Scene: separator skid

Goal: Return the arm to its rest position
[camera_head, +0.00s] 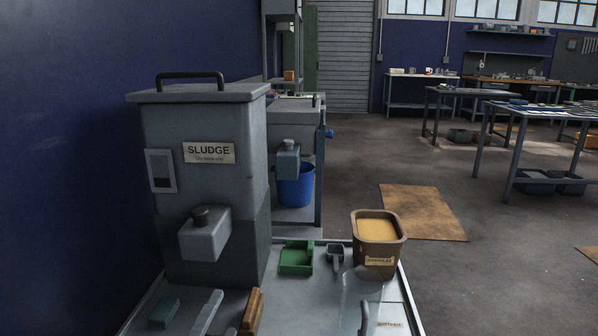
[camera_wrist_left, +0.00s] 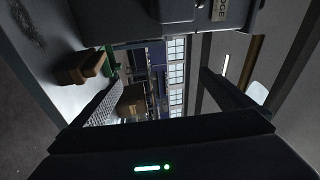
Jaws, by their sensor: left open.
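My left gripper (camera_wrist_left: 160,80) shows in the left wrist view, its dark body with a green light along the bottom edge. Its two fingers stand apart, with nothing held between them. The view is turned on its side, with the sludge unit and the bench beyond the fingers. In the head view I cannot clearly make out the left gripper. My right gripper is not in view.
The grey sludge unit (camera_head: 205,125) stands at the left of the bench. A brown tub of yellow granules (camera_head: 378,243), a green tray (camera_head: 296,258), a dark scoop (camera_head: 335,256), a clear jug (camera_head: 350,295) and a brown block (camera_head: 253,312) sit around it. Open floor lies to the right.

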